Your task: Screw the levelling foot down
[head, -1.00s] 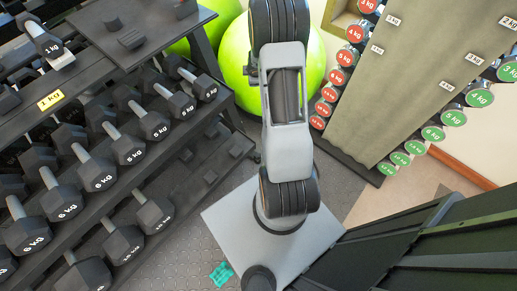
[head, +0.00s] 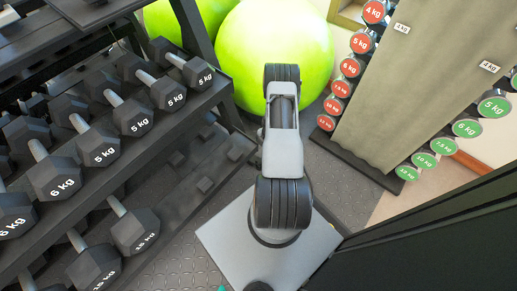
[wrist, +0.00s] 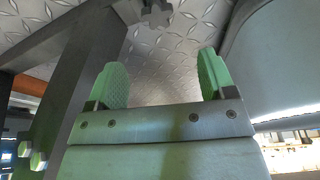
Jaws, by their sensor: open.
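In the wrist view, my gripper (wrist: 164,75) shows two green ribbed fingers, spread wide apart with nothing between them. A small grey lobed knob (wrist: 157,13), which looks like the levelling foot, is at the top edge of the wrist view, beyond the fingertips and apart from them. It is beside a dark post; its threaded part cannot be made out. In the head view, my arm folds over my grey base, and neither the gripper nor the foot can be made out there.
In the wrist view, a dark upright post (wrist: 85,75) stands close on the left, before diamond-plate flooring (wrist: 180,50). In the head view, a dumbbell rack (head: 215,100) stands left, green exercise balls (head: 275,50) behind, a second dumbbell stand (head: 400,85) right, and a dark panel (head: 430,245) lower right.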

